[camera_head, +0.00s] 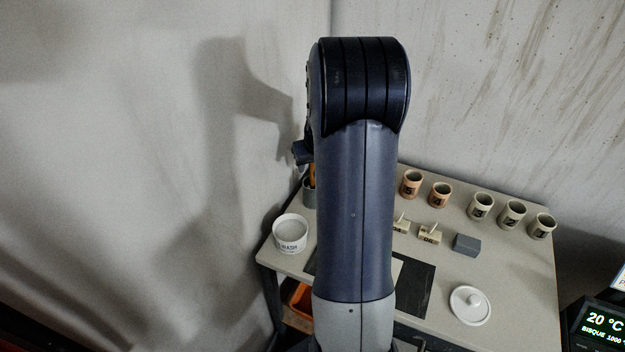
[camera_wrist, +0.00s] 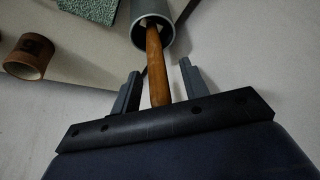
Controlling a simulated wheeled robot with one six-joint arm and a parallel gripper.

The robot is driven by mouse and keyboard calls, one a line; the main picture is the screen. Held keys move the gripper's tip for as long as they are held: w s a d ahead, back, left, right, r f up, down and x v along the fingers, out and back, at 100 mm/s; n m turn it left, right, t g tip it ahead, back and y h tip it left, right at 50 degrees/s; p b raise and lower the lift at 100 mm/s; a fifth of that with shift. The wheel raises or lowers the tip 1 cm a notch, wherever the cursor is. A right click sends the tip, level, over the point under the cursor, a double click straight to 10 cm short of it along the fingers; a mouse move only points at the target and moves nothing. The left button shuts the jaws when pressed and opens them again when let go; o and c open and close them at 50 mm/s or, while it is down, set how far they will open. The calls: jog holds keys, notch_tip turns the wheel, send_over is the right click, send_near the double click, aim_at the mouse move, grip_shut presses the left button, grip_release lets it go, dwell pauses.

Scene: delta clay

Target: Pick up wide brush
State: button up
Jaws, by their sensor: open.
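A brown wooden handle (camera_wrist: 155,62) stands out of a grey cup (camera_wrist: 168,30) in the wrist view. It looks like a brush handle, but its other end is hidden in the cup, so I cannot tell whether it is the wide brush. My gripper (camera_wrist: 160,68) is open, with one finger on each side of the handle and visible gaps between. In the head view, a bit of the orange-brown handle (camera_head: 312,175) and the cup (camera_head: 308,196) show at the table's left back, mostly hidden behind my arm. My gripper is mostly hidden there.
A white WASH bowl (camera_head: 291,236) stands in front of the cup. Several numbered cups (camera_head: 481,207) line the back. Small labelled pieces (camera_head: 430,234), a grey block (camera_head: 467,245) and a white lid (camera_head: 470,306) lie right. In the wrist view, a brown cup (camera_wrist: 28,58) and green cloth (camera_wrist: 85,18) are left.

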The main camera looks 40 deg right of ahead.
jog(key=shift+c, duration=0.3)
grip_shut()
dwell(0.3)
